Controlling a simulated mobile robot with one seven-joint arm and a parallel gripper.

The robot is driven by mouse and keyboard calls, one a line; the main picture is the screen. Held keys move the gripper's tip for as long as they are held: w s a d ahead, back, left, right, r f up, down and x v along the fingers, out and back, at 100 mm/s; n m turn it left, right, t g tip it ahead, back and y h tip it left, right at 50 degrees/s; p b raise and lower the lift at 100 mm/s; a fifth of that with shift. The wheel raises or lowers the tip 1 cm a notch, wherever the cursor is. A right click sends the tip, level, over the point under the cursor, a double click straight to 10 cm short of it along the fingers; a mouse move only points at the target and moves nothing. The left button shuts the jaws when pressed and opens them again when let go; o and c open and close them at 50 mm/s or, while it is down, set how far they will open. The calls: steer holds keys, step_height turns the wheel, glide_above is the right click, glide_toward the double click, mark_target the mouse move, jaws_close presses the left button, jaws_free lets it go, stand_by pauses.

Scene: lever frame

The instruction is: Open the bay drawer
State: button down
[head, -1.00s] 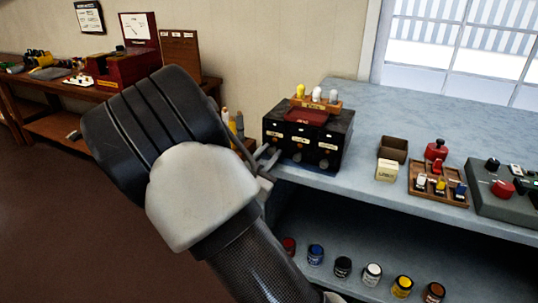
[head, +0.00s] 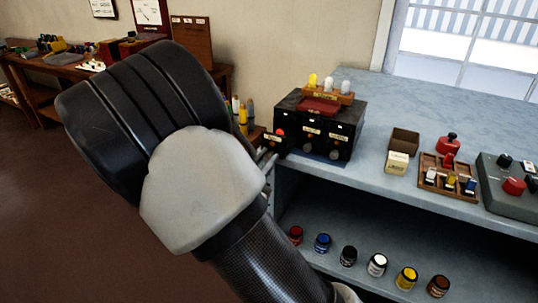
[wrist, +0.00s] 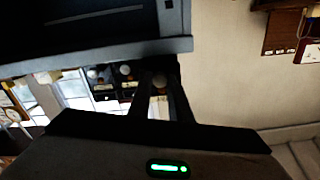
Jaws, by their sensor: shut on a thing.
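The black drawer cabinet (head: 340,117) stands on the left end of the blue-grey bench, with several labelled drawers along its front. Its left drawer (head: 273,139) sticks out from the front, and a small orange-red thing (head: 281,132) shows at its open top. The other drawers look closed. My gripper (head: 267,160) is at the left drawer's front, partly hidden behind my wrist. In the wrist view, my gripper's fingers (wrist: 160,84) are shut on a round drawer knob (wrist: 159,80).
A small rack with bulbs (head: 330,90) sits on the cabinet. Several paint jars (head: 377,265) line the lower shelf. Floor at left is clear.

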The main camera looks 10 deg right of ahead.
steer(key=c, duration=1.6)
jaws_free()
steer(key=p+v, duration=0.1)
steer(key=v, duration=1.6)
steer(key=shift+s+a+p, duration=0.1)
steer(key=shift+s+p, duration=0.05)
steer(key=shift+p, duration=0.15)
